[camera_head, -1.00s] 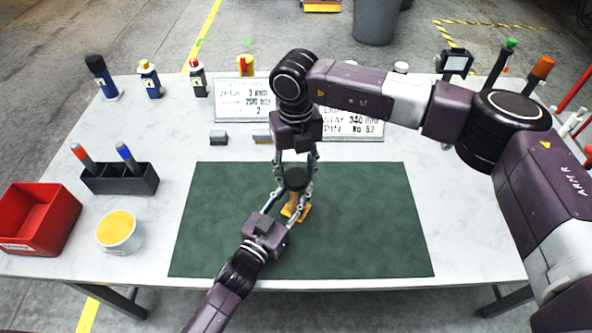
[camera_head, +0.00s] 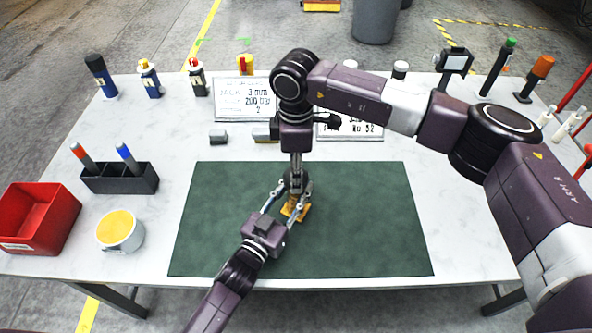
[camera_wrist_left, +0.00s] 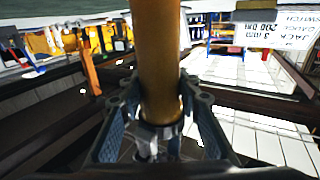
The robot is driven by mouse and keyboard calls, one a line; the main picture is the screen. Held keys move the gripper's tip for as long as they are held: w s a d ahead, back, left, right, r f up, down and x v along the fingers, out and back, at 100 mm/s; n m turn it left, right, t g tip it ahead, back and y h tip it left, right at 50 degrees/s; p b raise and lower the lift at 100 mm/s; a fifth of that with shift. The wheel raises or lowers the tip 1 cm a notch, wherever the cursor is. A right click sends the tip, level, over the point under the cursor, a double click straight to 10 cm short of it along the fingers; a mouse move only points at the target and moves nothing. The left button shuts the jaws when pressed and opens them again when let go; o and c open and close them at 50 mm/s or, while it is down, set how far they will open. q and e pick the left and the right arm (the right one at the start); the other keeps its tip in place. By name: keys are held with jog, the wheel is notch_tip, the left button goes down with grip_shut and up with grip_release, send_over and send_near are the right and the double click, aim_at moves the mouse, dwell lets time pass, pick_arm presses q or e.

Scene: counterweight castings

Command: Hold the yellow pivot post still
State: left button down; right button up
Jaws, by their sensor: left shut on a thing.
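The yellow pivot post (camera_head: 293,200) stands on its yellow base on the green mat (camera_head: 370,220). My left gripper (camera_head: 291,191) is shut around the post from the front. In the left wrist view the brownish-yellow post (camera_wrist_left: 158,50) runs between the two fingers of that gripper (camera_wrist_left: 160,112). A dark round piece (camera_head: 292,179) is at the top of the post, mostly hidden. My right gripper (camera_head: 297,176) points down at this piece from above. Its fingers show edge-on, so their gap is hidden.
A black marker holder (camera_head: 120,184), a cup with a yellow top (camera_head: 120,230) and a red bin (camera_head: 38,222) stand at the left. Signs (camera_head: 240,100) and small grey blocks (camera_head: 218,137) are behind the mat. The mat's right half is clear under my right arm.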

jog(key=m, duration=0.4)
jog(key=shift+w, duration=0.1)
jog(key=o, duration=0.7)
jog(key=shift+o, duration=0.2)
jog(key=shift+r, duration=2.25)
jog(key=shift+c, duration=0.4)
